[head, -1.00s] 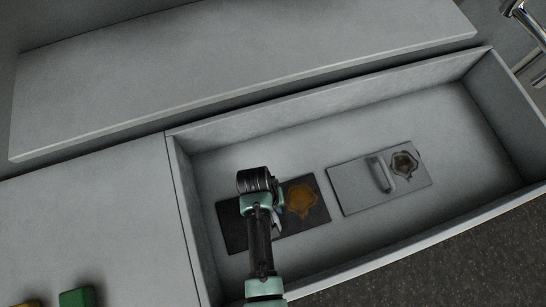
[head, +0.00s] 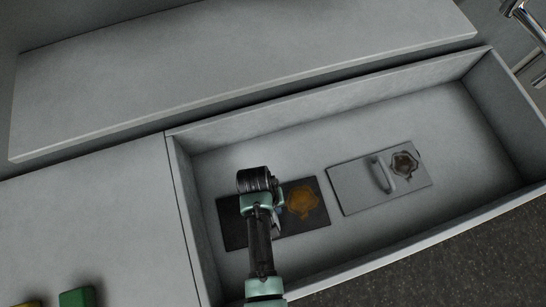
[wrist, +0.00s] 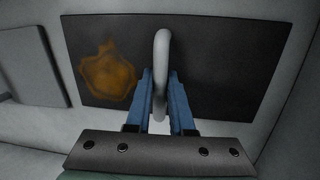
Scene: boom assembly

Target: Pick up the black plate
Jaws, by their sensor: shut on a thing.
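The black plate (head: 233,228) lies flat in the left part of the drawer, with an orange-brown star-shaped mark (head: 302,201) on its right part. In the wrist view the black plate (wrist: 225,60) has a pale upright handle (wrist: 161,62) at its middle. My gripper (wrist: 160,92) has its blue fingers on both sides of this handle and is shut on it. In the head view my arm hides the handle and the middle of the plate. I cannot tell any gap between the plate and the drawer floor.
A grey plate (head: 352,188) with a handle and a dark star-shaped mark lies to the right in the same drawer (head: 300,150). A green block (head: 77,297) and a yellow block sit on the surface at lower left.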

